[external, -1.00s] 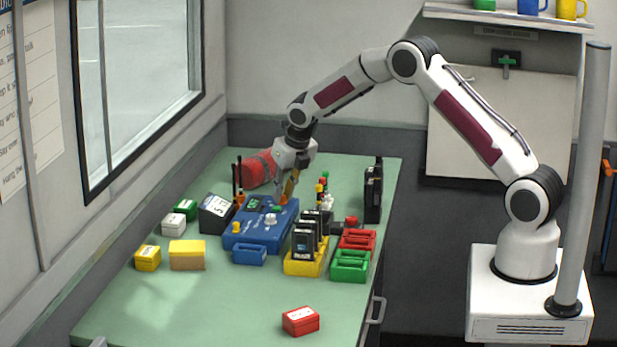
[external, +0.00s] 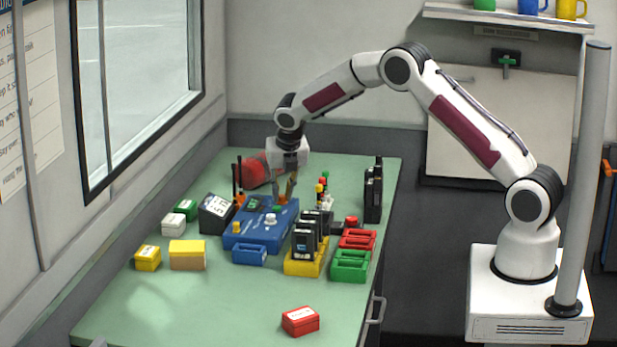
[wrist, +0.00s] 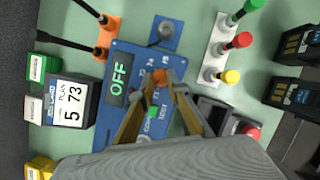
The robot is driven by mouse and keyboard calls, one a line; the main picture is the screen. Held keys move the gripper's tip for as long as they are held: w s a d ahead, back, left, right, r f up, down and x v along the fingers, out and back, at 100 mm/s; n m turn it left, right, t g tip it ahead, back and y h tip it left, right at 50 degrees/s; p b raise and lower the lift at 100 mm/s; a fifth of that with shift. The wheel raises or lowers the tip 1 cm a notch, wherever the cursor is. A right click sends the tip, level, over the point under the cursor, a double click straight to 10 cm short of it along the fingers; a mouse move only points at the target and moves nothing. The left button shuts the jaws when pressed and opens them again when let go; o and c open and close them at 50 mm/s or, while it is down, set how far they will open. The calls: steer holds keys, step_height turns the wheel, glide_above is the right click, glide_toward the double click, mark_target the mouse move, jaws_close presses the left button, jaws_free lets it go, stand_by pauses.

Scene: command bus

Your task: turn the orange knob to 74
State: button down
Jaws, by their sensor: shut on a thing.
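The orange knob (wrist: 167,74) stands on the blue console (external: 261,236), which also shows in the wrist view (wrist: 107,125). My gripper (external: 287,201) is over the console's back right part. In the wrist view my gripper (wrist: 165,86) has its fingers closed in on the knob from both sides, partly hiding it. Small number marks lie around the knob, partly covered; I cannot tell its exact setting. The console display (wrist: 119,76) reads OFF.
A dark plan card block (wrist: 69,103) reading 5 and 73 stands left of the console. An orange stand (wrist: 102,42) with black rods is behind it. A white strip (wrist: 214,48) with green, red and yellow knobs and black radios (external: 373,194) are to the right.

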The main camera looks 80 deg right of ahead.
steer(key=shift+w+m+g+h, duration=0.15)
steer(key=shift+m+g, duration=0.2)
steer(key=shift+m, duration=0.65)
steer(key=shift+w+m+g+h, duration=0.15)
steer(key=shift+m+g, duration=0.2)
steer(key=shift+m, duration=0.65)
steer(key=shift+s, duration=0.1)
steer(key=c, duration=2)
jaws_free()
steer(key=shift+o, duration=0.2)
steer(key=shift+a+r, duration=0.1)
steer(key=shift+r, duration=0.05)
steer(key=shift+a+r, duration=0.2)
steer(key=shift+r, duration=0.2)
steer(key=a, duration=0.8)
steer(key=s+a, duration=0.1)
steer(key=a, duration=0.3)
steer(key=shift+s, duration=0.1)
